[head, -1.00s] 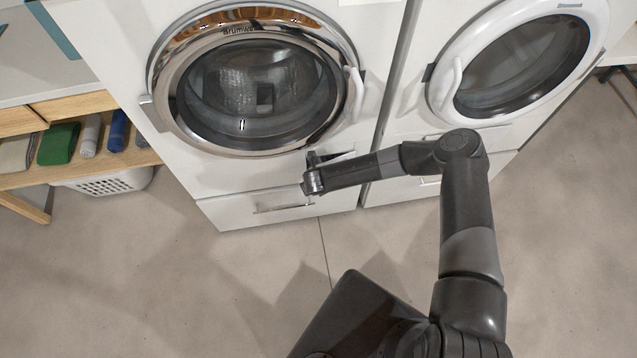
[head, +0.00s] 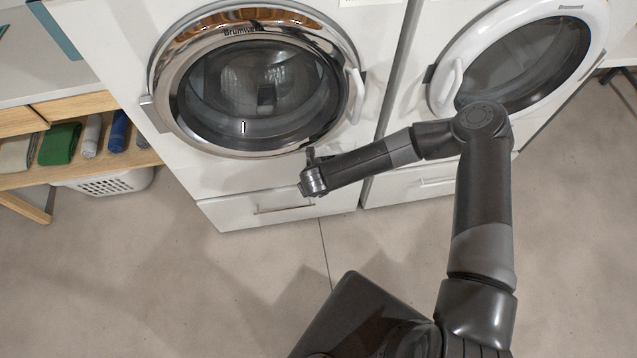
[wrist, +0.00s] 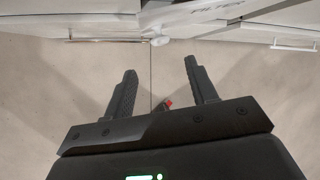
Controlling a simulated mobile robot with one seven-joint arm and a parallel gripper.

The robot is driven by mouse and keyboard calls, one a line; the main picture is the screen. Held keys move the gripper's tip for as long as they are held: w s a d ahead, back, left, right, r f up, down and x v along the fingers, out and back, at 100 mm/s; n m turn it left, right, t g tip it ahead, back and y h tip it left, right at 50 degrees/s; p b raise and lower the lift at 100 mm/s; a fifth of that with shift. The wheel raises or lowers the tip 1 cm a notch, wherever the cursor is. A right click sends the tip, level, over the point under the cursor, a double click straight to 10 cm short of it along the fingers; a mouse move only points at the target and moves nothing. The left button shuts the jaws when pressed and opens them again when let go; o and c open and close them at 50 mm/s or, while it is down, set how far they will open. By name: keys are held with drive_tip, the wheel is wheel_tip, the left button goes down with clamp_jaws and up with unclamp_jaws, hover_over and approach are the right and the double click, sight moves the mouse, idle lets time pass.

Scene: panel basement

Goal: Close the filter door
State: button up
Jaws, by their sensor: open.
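The filter door, a white flap with the letters "FILTER" (wrist: 215,14), shows at the top of the wrist view. It sits at a slant to the washer front, so it appears ajar; how far is hard to tell. In the head view my arm and gripper hide it, low on the front of the left washer (head: 235,178). My gripper (wrist: 160,68) is open, with nothing between its two dark fingers, and the flap lies beyond the fingertips, apart from them. In the head view my gripper (head: 311,157) is just below the washer's round door.
A white drawer with a bar handle (head: 283,209) is under the washer. A second white machine (head: 425,160) stands to the right. A shelf (head: 70,165) with folded towels and a white basket (head: 110,183) is at left. The floor in front is clear.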

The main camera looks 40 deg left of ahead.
drive_tip(key=shift+s+d+r, duration=0.1)
drive_tip(key=shift+r, duration=0.1)
drive_tip(key=shift+d+f, duration=0.15)
drive_tip(key=shift+d, duration=0.15)
drive_tip(key=shift+c, duration=1.4)
drive_tip(key=d, duration=0.1)
drive_tip(key=d+f+y, duration=0.1)
drive_tip(key=d, duration=0.1)
drive_tip(key=d+f+y, duration=0.1)
drive_tip(key=shift+w+d+t, duration=0.25)
drive_tip(key=shift+w+t, duration=0.05)
drive_tip(key=shift+w, duration=0.05)
drive_tip(key=c, duration=0.4)
drive_tip(key=s+d+y, duration=0.1)
drive_tip(key=d, duration=0.1)
drive_tip(key=s+d+y, duration=0.1)
drive_tip(key=s+d, duration=0.1)
drive_tip(key=shift+d+f+m+y, duration=0.1)
drive_tip(key=shift+d+m+y, duration=0.05)
drive_tip(key=shift+m+y, duration=0.2)
clamp_jaws()
drive_tip(key=a+r+x, duration=0.1)
drive_tip(key=a+x, duration=0.1)
drive_tip(key=x, duration=1)
drive_tip(key=shift+r, duration=0.35)
